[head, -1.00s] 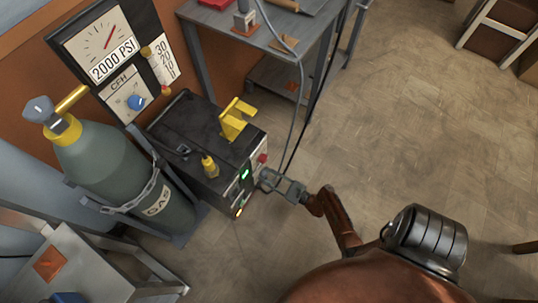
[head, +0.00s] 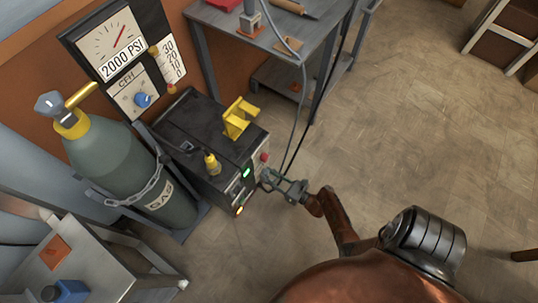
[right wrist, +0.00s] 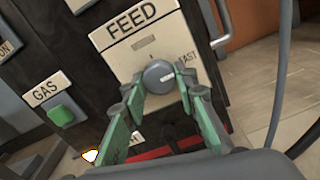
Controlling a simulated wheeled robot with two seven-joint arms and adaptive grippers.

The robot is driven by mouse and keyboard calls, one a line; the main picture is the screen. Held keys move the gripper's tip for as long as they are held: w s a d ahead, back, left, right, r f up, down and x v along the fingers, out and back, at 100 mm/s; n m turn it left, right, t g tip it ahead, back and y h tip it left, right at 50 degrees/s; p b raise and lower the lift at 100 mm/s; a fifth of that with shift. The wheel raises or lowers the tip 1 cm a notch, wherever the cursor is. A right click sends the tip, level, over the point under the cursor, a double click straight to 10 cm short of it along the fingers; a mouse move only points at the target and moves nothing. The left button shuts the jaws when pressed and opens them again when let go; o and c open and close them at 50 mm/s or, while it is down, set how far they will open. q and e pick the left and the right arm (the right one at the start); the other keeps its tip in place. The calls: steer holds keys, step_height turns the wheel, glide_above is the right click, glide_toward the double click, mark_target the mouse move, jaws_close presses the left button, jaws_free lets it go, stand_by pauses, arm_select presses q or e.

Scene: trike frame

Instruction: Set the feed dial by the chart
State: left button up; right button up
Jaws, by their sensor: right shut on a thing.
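The grey feed dial (right wrist: 159,77) sits on a cream plate marked FEED (right wrist: 140,38) in the right wrist view. In the head view my right gripper (head: 266,181) is at the front of the dark welder box (head: 205,135), hiding the dial. I cannot make out a feed chart in either view. My left gripper is not in view.
A green GAS button (right wrist: 63,115) is left of the feed plate. A grey gas cylinder (head: 120,165) is chained beside the box, below a 2000 PSI gauge (head: 118,42). A cable hangs beside my right gripper. Open floor lies to the right.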

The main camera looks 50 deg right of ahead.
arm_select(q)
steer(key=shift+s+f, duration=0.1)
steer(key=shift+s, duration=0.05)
arm_select(e)
steer(key=shift+w+r, duration=0.1)
steer(key=o, duration=0.9)
steer(key=shift+c, duration=0.2)
steer(key=shift+o, duration=1.4)
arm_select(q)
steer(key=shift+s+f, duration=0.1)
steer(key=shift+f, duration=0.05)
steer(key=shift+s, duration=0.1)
arm_select(e)
steer(key=s+d, duration=0.1)
steer(key=s, duration=1.1)
